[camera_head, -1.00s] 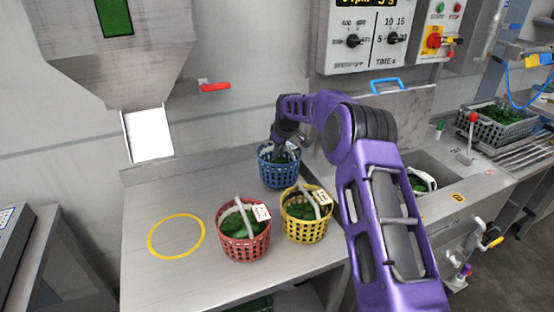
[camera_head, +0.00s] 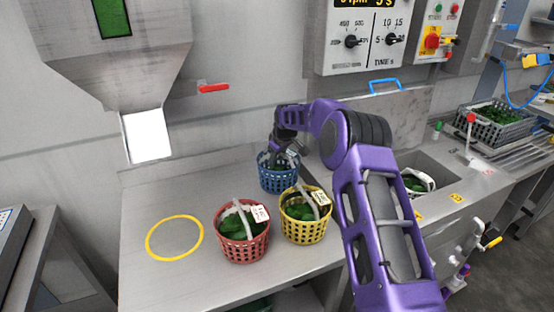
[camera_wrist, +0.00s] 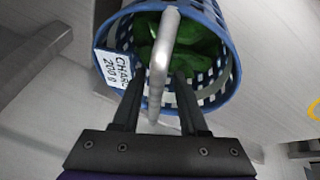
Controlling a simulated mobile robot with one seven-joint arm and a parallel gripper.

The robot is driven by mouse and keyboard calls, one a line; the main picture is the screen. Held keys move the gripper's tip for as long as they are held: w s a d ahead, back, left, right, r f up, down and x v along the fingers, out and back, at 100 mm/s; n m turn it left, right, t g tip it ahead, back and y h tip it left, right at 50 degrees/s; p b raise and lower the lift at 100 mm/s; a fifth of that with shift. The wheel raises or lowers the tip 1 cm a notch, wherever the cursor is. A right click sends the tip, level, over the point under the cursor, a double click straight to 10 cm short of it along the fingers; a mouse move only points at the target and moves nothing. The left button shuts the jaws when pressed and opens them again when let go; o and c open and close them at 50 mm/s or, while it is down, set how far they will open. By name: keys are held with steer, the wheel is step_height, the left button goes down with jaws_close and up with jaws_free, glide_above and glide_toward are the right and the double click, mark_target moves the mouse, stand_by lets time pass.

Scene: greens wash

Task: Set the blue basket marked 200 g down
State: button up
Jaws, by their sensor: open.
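The blue basket (camera_head: 278,176) stands on the steel counter, behind the red and yellow baskets. In the wrist view the blue basket (camera_wrist: 227,84) holds green leaves (camera_wrist: 196,42) and carries a white tag (camera_wrist: 114,68) reading "CHAR" and "200 g". Its pale handle (camera_wrist: 161,62) arches over the leaves. My gripper (camera_wrist: 158,82) is open, with its fingers apart on both sides of the handle's lower part. In the head view my gripper (camera_head: 280,157) is at the top of the blue basket and partly hides it.
A red basket (camera_head: 243,245) and a yellow basket (camera_head: 304,229), both with greens and tags, stand close in front. A yellow ring (camera_head: 175,238) marks clear counter at left. A white chute (camera_head: 147,135) hangs above the counter. A sink (camera_head: 432,168) lies at right.

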steer(key=v, duration=1.2)
steer(key=shift+r, duration=0.15)
